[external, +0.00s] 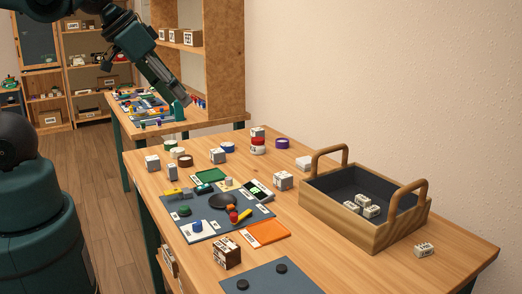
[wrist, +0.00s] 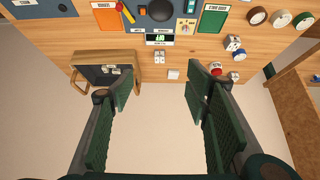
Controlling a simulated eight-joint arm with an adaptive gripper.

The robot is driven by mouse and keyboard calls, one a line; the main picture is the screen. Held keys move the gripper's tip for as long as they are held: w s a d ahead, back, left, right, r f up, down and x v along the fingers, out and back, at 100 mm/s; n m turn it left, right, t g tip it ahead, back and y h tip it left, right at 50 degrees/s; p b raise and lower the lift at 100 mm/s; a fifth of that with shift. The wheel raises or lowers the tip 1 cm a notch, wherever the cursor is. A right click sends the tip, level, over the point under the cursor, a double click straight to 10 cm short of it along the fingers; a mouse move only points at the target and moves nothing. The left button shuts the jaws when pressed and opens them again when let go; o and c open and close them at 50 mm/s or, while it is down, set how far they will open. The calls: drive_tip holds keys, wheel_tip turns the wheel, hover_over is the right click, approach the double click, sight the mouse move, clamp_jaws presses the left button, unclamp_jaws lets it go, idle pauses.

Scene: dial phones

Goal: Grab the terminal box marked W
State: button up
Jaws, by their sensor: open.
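Several small white boxes with dark printing stand on the wooden table. In the external view, one box (external: 282,180) is left of the wooden carrier, one (external: 218,156) is further back, one (external: 152,162) is at the left edge, and one (external: 424,249) is right of the carrier. Smaller white boxes (external: 362,201) lie inside the carrier. The letters are too small to tell which is marked W. My gripper (external: 182,106) is raised above the far end, empty. In the wrist view my gripper (wrist: 160,76) is open, with a white box (wrist: 174,73) showing between its fingers.
The wooden carrier (external: 372,228) with two upright handles stands at the right. A grey mat (external: 205,205) holds a black dish (external: 222,201) and small parts. A brown box (external: 227,252) is near the front edge.

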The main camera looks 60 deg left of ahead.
drive_tip(key=shift+r, duration=0.1)
drive_tip(key=w+a+r+m+g, duration=0.1)
drive_tip(key=w+a+r+m, duration=0.25)
drive_tip(key=w, duration=0.45)
drive_tip(key=w+a+r+m+g, duration=0.15)
drive_tip(key=w+a, duration=0.25)
drive_tip(key=w, duration=0.5)
drive_tip(key=m+g, duration=0.5)
drive_tip(key=m, duration=0.8)
hover_over(257, 129)
wheel_tip(257, 129, down, 29)
drive_tip(key=shift+d+f, duration=0.1)
drive_tip(key=shift+d, duration=0.05)
drive_tip(key=shift+a+f, duration=0.2)
drive_tip(key=shift+f, duration=0.05)
